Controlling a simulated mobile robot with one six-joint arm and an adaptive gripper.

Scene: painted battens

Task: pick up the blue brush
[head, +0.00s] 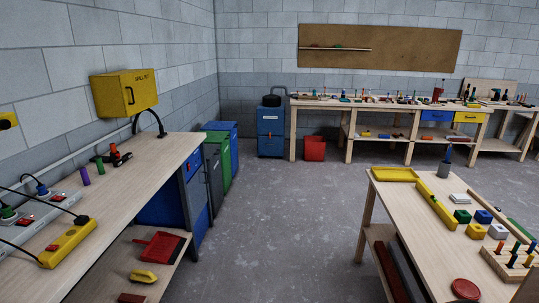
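A thin blue upright thing (449,153) stands in a dark grey cup (444,168) at the far end of the right-hand bench (408,215). It may be the blue brush, but it is too small to tell; its lower part is hidden in the cup. No other thing in view clearly looks like a blue brush. My gripper is not in view.
Near the cup lie a yellow tray (395,174), a yellow batten (437,206) and several coloured blocks (483,216). A peg rack (510,263) stands nearer. Grey floor (285,220) between benches is clear.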

